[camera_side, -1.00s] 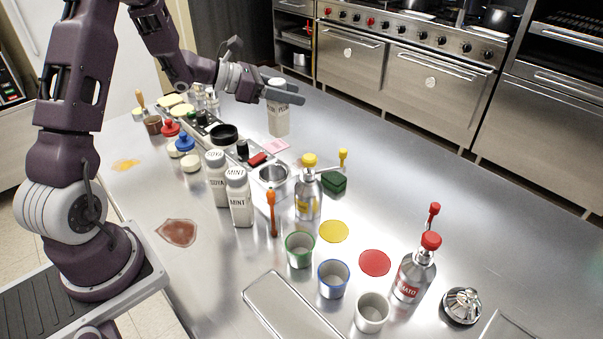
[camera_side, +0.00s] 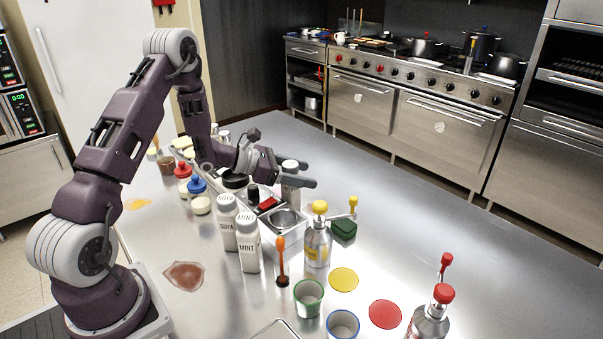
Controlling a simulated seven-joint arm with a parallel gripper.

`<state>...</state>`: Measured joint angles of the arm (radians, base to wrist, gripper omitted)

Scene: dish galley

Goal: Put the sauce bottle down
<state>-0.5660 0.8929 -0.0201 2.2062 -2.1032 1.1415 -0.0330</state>
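My gripper (camera_side: 306,174) is shut on a white sauce bottle (camera_side: 290,192) with a grey cap. The fingers lie on either side of its upper part, and the bottle is upright. Its label is not readable, as the near finger covers part of it. The bottle's base is low, at the steel counter behind the small steel pot (camera_side: 285,222). I cannot tell whether it touches the counter. The pink square that lay there is hidden now. Two similar white bottles, SOYA (camera_side: 227,224) and MINT (camera_side: 248,243), stand nearer the camera.
A yellow-capped bottle (camera_side: 317,244), a green block (camera_side: 343,229) and an orange-handled brush (camera_side: 281,262) stand close by. Yellow (camera_side: 344,279) and red (camera_side: 385,314) discs lie in front. The counter (camera_side: 430,220) is clear to the right.

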